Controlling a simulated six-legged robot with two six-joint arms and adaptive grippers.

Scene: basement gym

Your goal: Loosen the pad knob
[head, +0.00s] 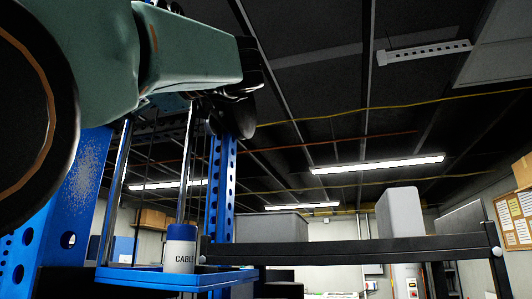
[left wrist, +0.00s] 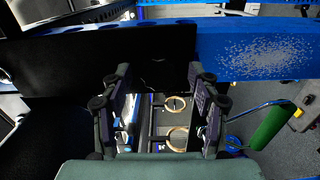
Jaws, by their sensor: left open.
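My left gripper (head: 236,112) hangs from my green arm at the upper left of the head view, close to the blue perforated upright (head: 220,185). In the left wrist view my left gripper (left wrist: 158,82) is open, its two dark fingers apart. A dark shape (left wrist: 158,68) lies beyond and between the fingertips, in front of a black beam (left wrist: 110,45). I cannot tell whether this dark shape is the pad knob or whether the fingers touch it. No knob is clearly visible in the head view. My right gripper is in neither view.
A blue shelf (head: 175,280) holds a white and blue canister (head: 181,249) beside chrome rods (head: 187,160). A black bar (head: 330,250) runs right. In the left wrist view, wooden rings (left wrist: 175,103) show below the fingers, and a green roller (left wrist: 268,127) is at right.

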